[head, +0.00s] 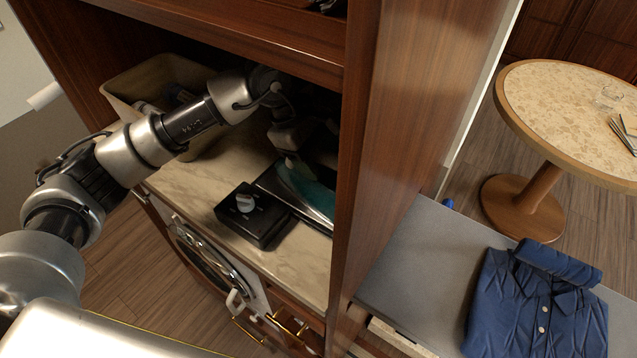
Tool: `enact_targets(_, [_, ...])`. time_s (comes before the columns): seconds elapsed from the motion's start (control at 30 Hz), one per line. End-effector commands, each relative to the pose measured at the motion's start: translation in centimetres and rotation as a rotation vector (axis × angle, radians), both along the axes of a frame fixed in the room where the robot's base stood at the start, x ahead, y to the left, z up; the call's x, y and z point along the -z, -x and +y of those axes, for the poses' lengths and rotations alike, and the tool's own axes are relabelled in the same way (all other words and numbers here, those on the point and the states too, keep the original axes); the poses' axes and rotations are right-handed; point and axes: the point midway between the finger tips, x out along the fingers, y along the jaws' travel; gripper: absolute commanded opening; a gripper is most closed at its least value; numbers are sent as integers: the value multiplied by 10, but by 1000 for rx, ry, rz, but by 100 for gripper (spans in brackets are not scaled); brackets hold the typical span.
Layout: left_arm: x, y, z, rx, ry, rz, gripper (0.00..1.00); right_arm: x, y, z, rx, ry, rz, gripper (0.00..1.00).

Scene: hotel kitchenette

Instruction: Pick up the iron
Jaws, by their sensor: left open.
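The iron (308,187) appears as a teal body with a shiny metal edge on the marble-look counter inside the wooden niche. Its right end is cut off from view by the wooden side panel. My left arm reaches into the niche from the left. My left gripper (291,158) is open, pointing down right at or just above the near-left part of the iron. The dark niche and the arm hide the fingertips in part, so I cannot tell whether they touch the iron. My right gripper is not in view.
A black box with a grey knob (254,214) sits in front of the iron. A beige bin (125,92) stands at the niche's left. The wooden side panel (398,130) bounds the right. A folded blue shirt (535,305) lies on a grey board (428,270); a round table (570,105) stands beyond.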

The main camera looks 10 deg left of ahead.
Motion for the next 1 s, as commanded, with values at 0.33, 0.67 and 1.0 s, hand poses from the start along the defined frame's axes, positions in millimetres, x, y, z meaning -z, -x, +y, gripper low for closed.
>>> enact_targets(0.33, [0,0,0,0,0,-1,8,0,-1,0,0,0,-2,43])
enact_targets(0.67, [-1,0,0,0,1,0,0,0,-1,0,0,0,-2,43])
enact_targets(1.0, [-1,0,0,-1,2,-1,0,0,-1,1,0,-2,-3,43])
